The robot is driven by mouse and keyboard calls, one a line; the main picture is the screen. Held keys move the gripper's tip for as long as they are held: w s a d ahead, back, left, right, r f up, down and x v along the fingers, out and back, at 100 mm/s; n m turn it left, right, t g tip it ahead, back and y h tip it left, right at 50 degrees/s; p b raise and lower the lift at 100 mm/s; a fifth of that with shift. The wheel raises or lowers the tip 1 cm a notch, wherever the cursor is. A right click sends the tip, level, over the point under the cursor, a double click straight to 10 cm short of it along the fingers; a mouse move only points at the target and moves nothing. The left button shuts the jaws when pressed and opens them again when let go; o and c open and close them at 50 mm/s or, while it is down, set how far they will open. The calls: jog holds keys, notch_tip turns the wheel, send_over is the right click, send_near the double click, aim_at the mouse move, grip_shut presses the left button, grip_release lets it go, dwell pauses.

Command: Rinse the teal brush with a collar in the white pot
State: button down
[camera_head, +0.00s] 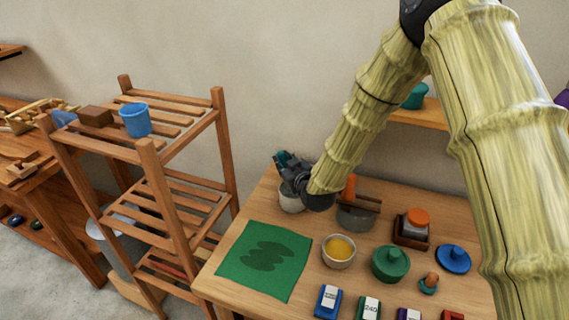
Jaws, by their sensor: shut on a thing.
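My gripper (289,172) is at the back left of the workbench, at the end of my bamboo-like arm. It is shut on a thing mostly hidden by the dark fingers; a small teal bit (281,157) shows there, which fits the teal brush. Its collar and bristles cannot be made out. The white pot (291,203) stands directly below my gripper, its rim and inside largely covered. I cannot tell whether the brush is inside the pot or above it.
A pale bowl of yellow stuff (338,251), a green lidded pot (390,264), a blue lid (453,259) and an orange-topped jar (415,224) stand on the bench (215,277). A green cloth (264,260) lies front left. A wooden rack (150,150) with a blue bucket (135,120) stands left.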

jog(key=shift+f, duration=0.1)
dwell(0.3)
jog(key=shift+r+p, duration=1.45)
jog(key=shift+r, duration=2.1)
jog(key=shift+f, duration=0.1)
